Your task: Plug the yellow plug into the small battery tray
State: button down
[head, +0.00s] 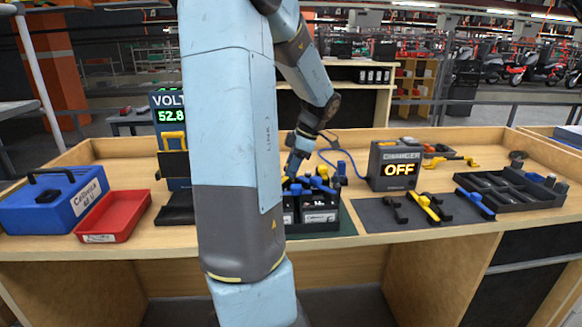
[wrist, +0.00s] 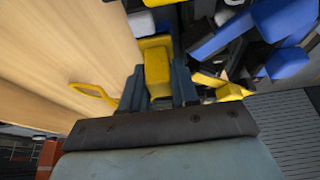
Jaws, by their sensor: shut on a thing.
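In the wrist view my gripper (wrist: 158,88) is shut on a yellow plug (wrist: 157,68), which sits between its two dark fingers. In the head view my gripper (head: 294,168) is over the batteries at the middle of the bench, partly hidden by my arm. The small battery tray (head: 319,217) holds dark batteries with white labels, with blue and yellow connectors on top. My arm hides its left part. I cannot tell whether the held plug touches a socket.
A charger reading OFF (head: 396,167) stands right of the batteries, with a blue cable beside it. A dark mat with tools (head: 375,214) and a black compartment tray (head: 510,190) lie further right. A red bin (head: 112,215) and blue case (head: 52,200) are left.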

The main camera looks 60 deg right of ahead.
jog(key=c, duration=0.8)
grip_release()
jog(key=v, duration=1.3)
jog(key=shift+s+d+r, duration=0.1)
jog(key=shift+r, duration=0.2)
jog(key=w+a+r+m, duration=0.15)
jog(key=w+a, duration=0.35)
jog(key=a, duration=0.6)
jog(key=w+a+m, duration=0.2)
jog(key=w+a, duration=0.2)
jog(key=a, duration=0.7)
jog(key=s+a+f+m+h, duration=0.1)
jog(key=a, duration=0.6)
jog(key=s+a+m+t+h, duration=0.1)
jog(key=s+a+m, duration=0.1)
jog(key=a, duration=0.6)
jog(key=s+a+f+m+t+h, duration=0.1)
jog(key=s+a, duration=0.1)
jog(key=a, duration=0.5)
jog(key=shift+a+f+m, duration=0.3)
jog(key=shift+a+m, duration=0.05)
